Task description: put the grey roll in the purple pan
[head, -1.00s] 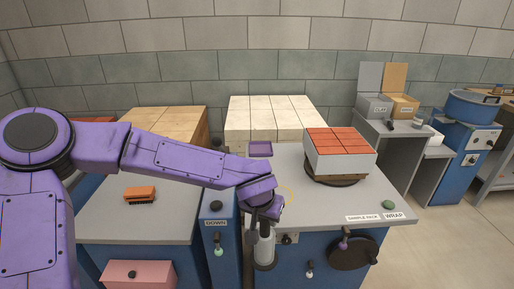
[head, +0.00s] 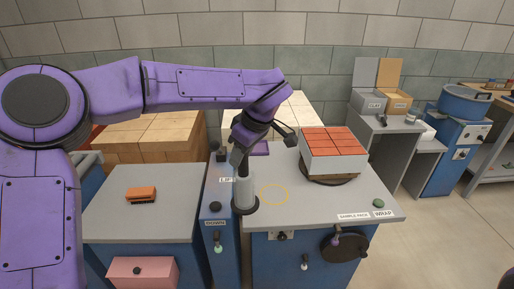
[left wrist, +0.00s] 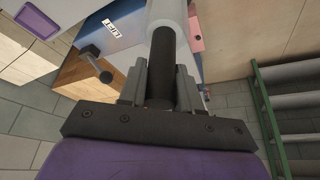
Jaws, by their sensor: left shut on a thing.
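The grey roll (head: 244,192) is a pale upright cylinder with a dark disc at its lower end. My left gripper (head: 240,160) is shut on the dark core at its top. In the left wrist view the dark core (left wrist: 162,70) sits between the fingers, with the pale roll (left wrist: 167,12) beyond. In the head view the roll is at the bench's front left corner; I cannot tell whether it touches the top. The purple pan (head: 261,149) lies behind, at the bench's back edge, partly hidden by my wrist. It also shows in the left wrist view (left wrist: 42,20).
A turntable with a block of red bricks (head: 334,146) stands right of the pan. A narrow blue lift post (head: 216,205) is left of the roll. An orange brush (head: 141,194) lies on the left bench.

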